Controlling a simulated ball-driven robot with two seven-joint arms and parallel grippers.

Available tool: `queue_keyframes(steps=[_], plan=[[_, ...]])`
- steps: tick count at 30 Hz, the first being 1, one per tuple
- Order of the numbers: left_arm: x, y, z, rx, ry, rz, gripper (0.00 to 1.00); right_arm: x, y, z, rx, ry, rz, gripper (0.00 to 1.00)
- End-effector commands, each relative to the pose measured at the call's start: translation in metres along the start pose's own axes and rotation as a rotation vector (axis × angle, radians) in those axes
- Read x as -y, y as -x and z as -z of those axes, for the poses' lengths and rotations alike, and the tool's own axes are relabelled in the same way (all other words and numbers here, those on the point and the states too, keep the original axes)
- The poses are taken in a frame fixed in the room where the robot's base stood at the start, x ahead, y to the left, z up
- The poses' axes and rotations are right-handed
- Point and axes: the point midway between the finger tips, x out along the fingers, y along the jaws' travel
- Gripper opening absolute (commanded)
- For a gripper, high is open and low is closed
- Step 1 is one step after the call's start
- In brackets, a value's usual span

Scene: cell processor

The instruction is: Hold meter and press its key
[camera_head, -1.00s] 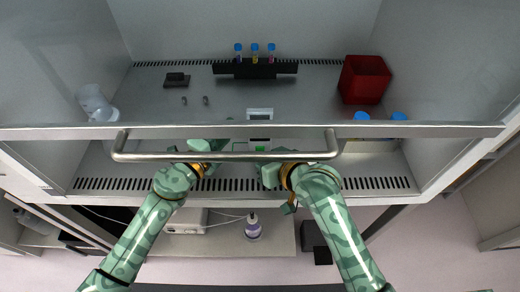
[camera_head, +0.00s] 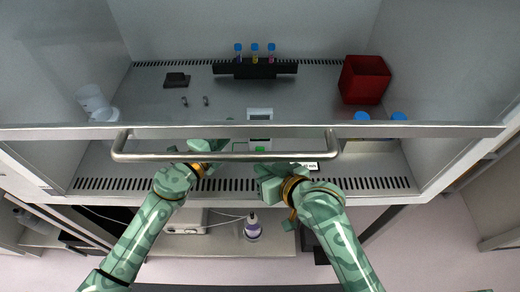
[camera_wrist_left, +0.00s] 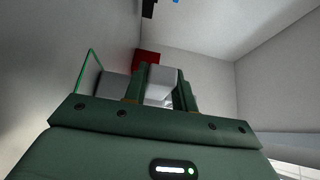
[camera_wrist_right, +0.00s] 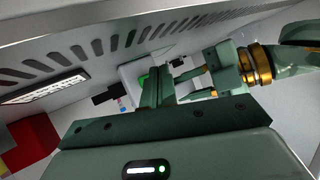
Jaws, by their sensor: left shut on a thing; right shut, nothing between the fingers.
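The meter (camera_head: 260,115) is a white device with a grey screen at its top and a green key (camera_head: 262,149) lower down, seen behind the cabinet's front bar in the head view. My left gripper (camera_head: 226,146) is shut on its left side; in the left wrist view the white body (camera_wrist_left: 160,84) sits between the fingers. My right gripper (camera_head: 264,168) is shut and empty, just in front of the key. In the right wrist view its fingers (camera_wrist_right: 162,84) partly cover the meter, with green (camera_wrist_right: 144,79) showing beside them. I cannot tell whether they touch the key.
A metal bar (camera_head: 225,157) crosses in front of both hands. A black rack (camera_head: 255,69) with blue-capped tubes stands at the back. A red bin (camera_head: 364,80) is at right, blue-capped bottles (camera_head: 361,116) nearer. White cups (camera_head: 95,101) stand at left. A black stand (camera_head: 177,80) lies near them.

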Motion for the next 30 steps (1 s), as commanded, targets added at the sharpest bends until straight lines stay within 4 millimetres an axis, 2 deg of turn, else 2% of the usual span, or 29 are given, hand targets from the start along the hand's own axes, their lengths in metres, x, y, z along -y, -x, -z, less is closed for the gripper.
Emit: queue_keyframes(steps=[9,30], plan=[[-0.001,0.000,0.000,0.000,0.000,-0.002,0.00,0.014,0.019,-0.014,0.000,-0.002,0.000,0.00],[-0.001,0.000,0.000,0.000,0.000,-0.002,0.00,0.014,0.020,-0.014,0.000,-0.001,0.000,0.00]])
